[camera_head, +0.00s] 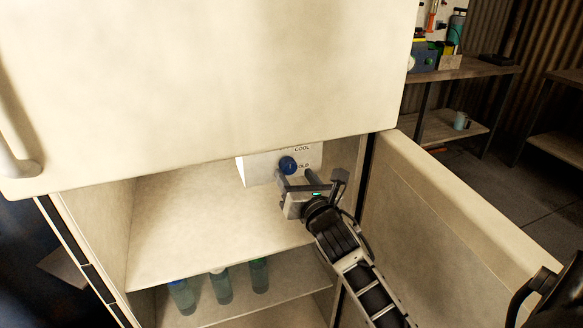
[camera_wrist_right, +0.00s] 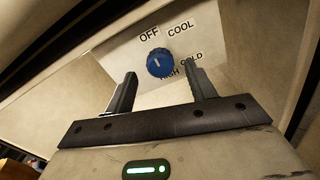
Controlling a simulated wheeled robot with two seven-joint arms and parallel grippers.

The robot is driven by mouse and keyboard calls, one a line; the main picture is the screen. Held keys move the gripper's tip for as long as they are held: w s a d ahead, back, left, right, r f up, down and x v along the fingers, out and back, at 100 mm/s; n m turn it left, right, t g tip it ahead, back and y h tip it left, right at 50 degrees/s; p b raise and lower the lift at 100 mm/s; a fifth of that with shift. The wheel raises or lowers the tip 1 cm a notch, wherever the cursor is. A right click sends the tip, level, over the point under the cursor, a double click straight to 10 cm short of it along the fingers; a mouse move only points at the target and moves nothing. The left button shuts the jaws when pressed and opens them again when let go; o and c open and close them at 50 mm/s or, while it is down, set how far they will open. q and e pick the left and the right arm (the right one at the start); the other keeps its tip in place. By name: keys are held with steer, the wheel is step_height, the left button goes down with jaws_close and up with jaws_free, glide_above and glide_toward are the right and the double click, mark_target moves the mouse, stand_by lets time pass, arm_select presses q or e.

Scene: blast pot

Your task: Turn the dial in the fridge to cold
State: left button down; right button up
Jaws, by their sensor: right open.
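A blue round dial (camera_head: 288,165) sits on a white panel (camera_head: 256,171) under the upper compartment of the fridge (camera_head: 240,80). In the right wrist view the dial (camera_wrist_right: 160,62) has a white mark at its upper left, toward the OFF label (camera_wrist_right: 149,35). The COOL label (camera_wrist_right: 180,28) is at upper right, the COLD label (camera_wrist_right: 191,60) at right, and HIGH is partly hidden below the dial. My right gripper (camera_head: 297,178) is open just in front of the dial, one finger toward each side of it, apart from it as far as I can tell. My left gripper is not in view.
The fridge's lower door (camera_head: 450,215) stands open at the right of my right arm. A shelf (camera_head: 200,225) lies below the panel, with several bottles (camera_head: 221,287) on the shelf beneath. A workbench (camera_head: 460,70) stands at the back right.

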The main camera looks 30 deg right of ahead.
mark_target(290, 169)
steer(key=shift+x, duration=1.65)
steer(key=c, duration=1)
steer(key=shift+o, duration=0.2)
